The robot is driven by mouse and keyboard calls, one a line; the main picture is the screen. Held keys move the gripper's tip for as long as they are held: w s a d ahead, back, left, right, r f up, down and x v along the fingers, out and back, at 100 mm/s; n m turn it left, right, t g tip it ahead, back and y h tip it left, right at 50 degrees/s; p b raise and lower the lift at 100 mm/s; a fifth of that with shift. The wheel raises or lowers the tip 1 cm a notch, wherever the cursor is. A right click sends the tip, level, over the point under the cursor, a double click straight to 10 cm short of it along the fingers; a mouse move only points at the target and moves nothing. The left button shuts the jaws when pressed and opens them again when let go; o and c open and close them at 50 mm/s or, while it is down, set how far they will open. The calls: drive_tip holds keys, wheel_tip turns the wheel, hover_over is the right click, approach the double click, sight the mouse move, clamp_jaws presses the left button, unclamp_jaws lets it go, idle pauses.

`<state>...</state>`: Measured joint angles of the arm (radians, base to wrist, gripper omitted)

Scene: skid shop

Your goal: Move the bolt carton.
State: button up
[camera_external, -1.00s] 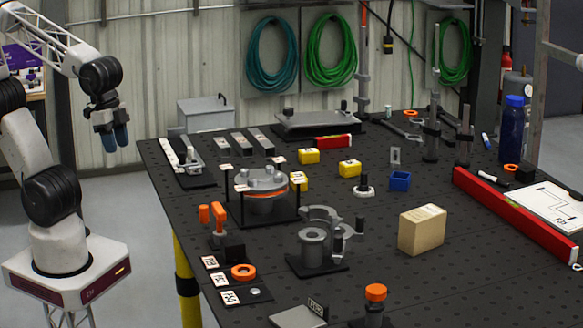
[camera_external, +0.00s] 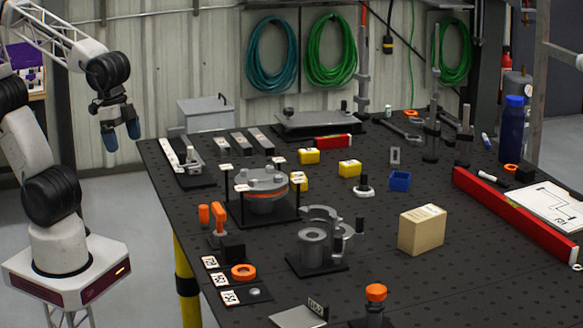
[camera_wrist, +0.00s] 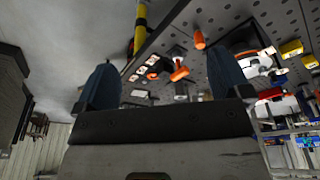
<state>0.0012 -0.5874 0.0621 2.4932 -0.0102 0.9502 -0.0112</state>
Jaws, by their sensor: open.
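The bolt carton, a tan cardboard box (camera_external: 421,231), stands upright on the right part of the black perforated table (camera_external: 400,285). A pale label shows on its top. My gripper (camera_external: 122,136) is open and empty, with blue fingertips pointing down. It hangs off the left edge of the table, far from the carton. In the wrist view my gripper (camera_wrist: 162,90) has its two blue fingers wide apart with nothing between them. I cannot make out the carton in the wrist view.
A grey clamp fixture (camera_external: 318,245) stands left of the carton. A long red level (camera_external: 510,215) lies to the right.

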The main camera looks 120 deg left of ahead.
drive_tip(key=w+a+r+n, duration=0.1)
drive_tip(key=w+r+n, duration=0.15)
drive_tip(key=w, duration=0.75)
drive_tip(key=w+a+r+n, duration=0.15)
drive_tip(key=w+r, duration=0.25)
drive_tip(key=w, duration=0.6)
drive_tip(key=n+g, duration=0.3)
drive_tip(key=n, duration=0.4)
hover_over(421, 225)
drive_tip(key=s+a, duration=0.2)
drive_tip(key=a, duration=0.2)
wheel_tip(421, 225, down, 17)
drive_tip(key=shift+d+r, duration=0.1)
drive_tip(key=shift+w+a+f+n, duration=0.3)
drive_tip(key=shift+w+f+n, duration=0.1)
drive_tip(key=shift+w+f, duration=0.1)
drive_tip(key=shift+f, duration=3.85)
